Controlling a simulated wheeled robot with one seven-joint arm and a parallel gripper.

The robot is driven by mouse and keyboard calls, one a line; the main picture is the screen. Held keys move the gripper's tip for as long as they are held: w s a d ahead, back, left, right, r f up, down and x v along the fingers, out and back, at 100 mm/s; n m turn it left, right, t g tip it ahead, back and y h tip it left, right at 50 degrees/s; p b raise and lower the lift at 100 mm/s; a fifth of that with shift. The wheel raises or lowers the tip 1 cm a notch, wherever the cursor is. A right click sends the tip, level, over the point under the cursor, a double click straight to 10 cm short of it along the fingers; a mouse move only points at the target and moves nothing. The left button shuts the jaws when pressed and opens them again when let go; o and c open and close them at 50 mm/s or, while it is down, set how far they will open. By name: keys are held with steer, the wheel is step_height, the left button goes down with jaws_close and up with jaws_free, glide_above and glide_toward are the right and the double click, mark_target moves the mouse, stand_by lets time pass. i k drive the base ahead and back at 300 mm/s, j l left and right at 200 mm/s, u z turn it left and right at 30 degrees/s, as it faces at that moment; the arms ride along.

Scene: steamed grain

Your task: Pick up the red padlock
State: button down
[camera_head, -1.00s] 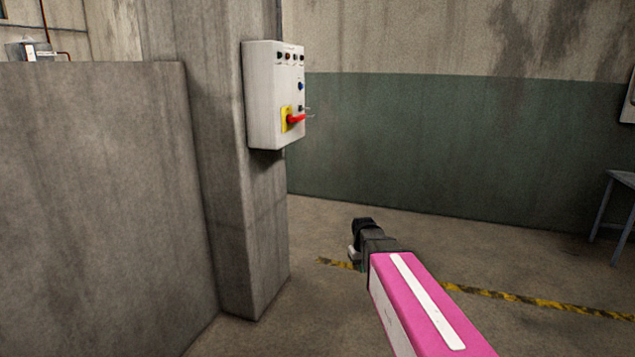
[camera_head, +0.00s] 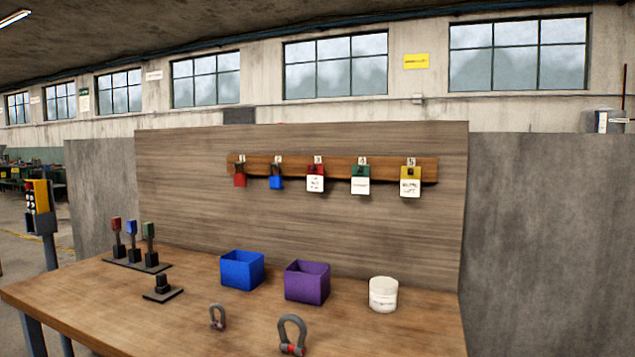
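A red padlock (camera_head: 240,178) hangs at the left end of a wooden rail (camera_head: 340,165) on a wood-grained board (camera_head: 400,228) behind the workbench. A second red padlock-like item (camera_head: 315,169) hangs mid-rail with a white tag (camera_head: 315,184) over its lower part. A blue padlock (camera_head: 276,182) hangs between them. A green one (camera_head: 361,171) and a yellow one (camera_head: 411,173), both with white tags, hang to the right. Small number labels sit above the rail. My gripper is out of view now.
The wooden workbench (camera_head: 120,300) holds a blue box (camera_head: 242,271), a purple box (camera_head: 307,283), a white jar (camera_head: 383,294) and two grey shackles (camera_head: 292,335) (camera_head: 218,317). A stand with red, blue and green pieces (camera_head: 133,243) is at left. The front left bench top is clear.

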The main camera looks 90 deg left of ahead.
mark_target(239, 180)
steer(key=u, duration=3.8)
steer(key=j+z, duration=0.15)
steer(key=z, duration=0.4)
steer(key=j+z, duration=0.35)
steer(key=j, duration=0.35)
steer(key=j+z, duration=0.35)
steer(key=j, duration=0.4)
